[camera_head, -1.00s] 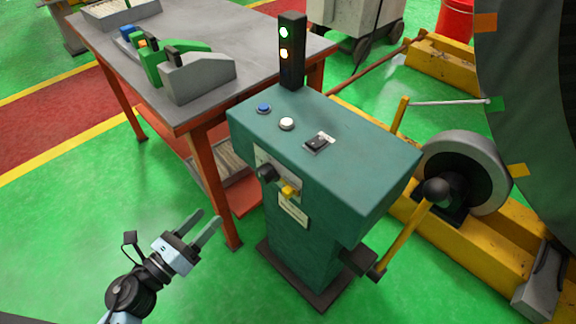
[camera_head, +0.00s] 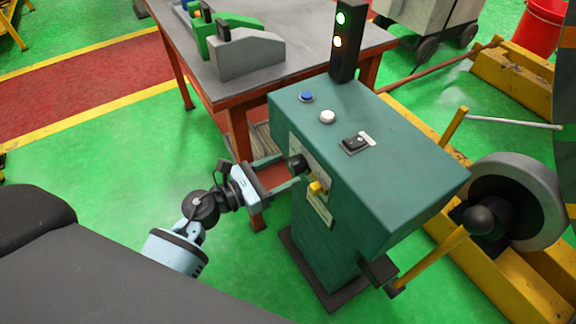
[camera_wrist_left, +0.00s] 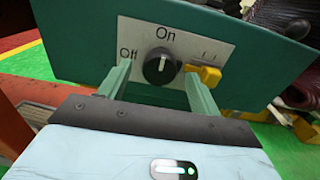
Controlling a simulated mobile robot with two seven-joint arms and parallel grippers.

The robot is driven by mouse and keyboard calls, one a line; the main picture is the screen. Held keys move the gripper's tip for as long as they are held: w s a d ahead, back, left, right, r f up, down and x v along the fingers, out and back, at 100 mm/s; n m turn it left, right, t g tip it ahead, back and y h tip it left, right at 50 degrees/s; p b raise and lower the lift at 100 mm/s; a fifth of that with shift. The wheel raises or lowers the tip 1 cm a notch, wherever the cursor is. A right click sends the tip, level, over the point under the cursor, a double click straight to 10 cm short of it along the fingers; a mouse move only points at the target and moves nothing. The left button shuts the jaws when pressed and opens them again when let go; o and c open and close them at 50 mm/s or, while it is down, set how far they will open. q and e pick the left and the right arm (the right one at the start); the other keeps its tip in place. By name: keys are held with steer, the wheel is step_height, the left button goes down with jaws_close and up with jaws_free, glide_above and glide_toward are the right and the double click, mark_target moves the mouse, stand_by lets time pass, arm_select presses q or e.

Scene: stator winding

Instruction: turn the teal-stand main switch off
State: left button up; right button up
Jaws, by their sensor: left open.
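The teal stand (camera_head: 385,185) is at centre right. Its main switch is a black round knob (camera_head: 297,164) on the front plate; in the wrist view the knob (camera_wrist_left: 159,68) sits under "On", with "Off" to its left, and its pale mark points up towards "On". A yellow part (camera_head: 318,187) is right of the knob. My left gripper (camera_head: 287,172) is open in front of the plate. In the wrist view its fingers (camera_wrist_left: 158,80) lie one on each side of the knob; I cannot tell whether they touch it. My right gripper is not in view.
On the stand's top are a blue button (camera_head: 307,97), a white button (camera_head: 327,117) and a black rocker switch (camera_head: 355,143). A light tower (camera_head: 345,45) shows green and amber lamps lit. A grey-topped table (camera_head: 300,25) stands behind. A yellow lever (camera_head: 430,260) is at right.

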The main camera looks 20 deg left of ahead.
arm_select(q)
steer(key=shift+x, duration=1.15)
steer(key=c, duration=1)
steer(key=shift+o, duration=0.2)
